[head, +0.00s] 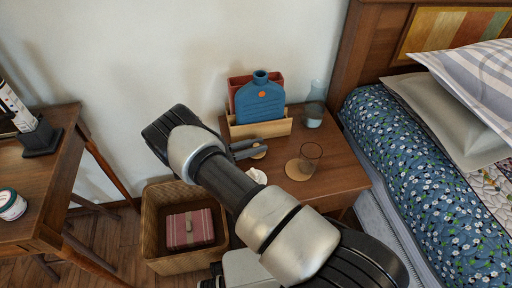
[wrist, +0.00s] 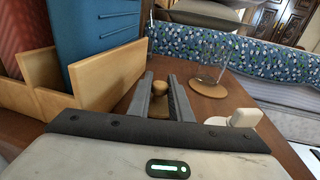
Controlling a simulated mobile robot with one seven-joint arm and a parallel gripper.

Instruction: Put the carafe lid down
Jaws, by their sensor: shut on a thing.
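The carafe lid, a small wooden piece with a round knob, sits between my gripper's fingers in the wrist view (wrist: 159,92). It also shows as a tan disc at the fingertips in the head view (head: 260,153). My gripper (head: 250,147) is shut on the lid, low over the nightstand (head: 330,184), in front of the wooden holder. I cannot tell whether the lid touches the nightstand top. The glass carafe (head: 314,113), with pale liquid in its lower part, stands at the back right of the nightstand.
A wooden holder (head: 262,129) with a blue bottle-shaped item (head: 261,103) and a red item is close behind my gripper. A drinking glass (head: 310,156) on a round coaster (head: 297,171) stands to the right. A small white object (head: 257,176) lies nearer the front edge.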

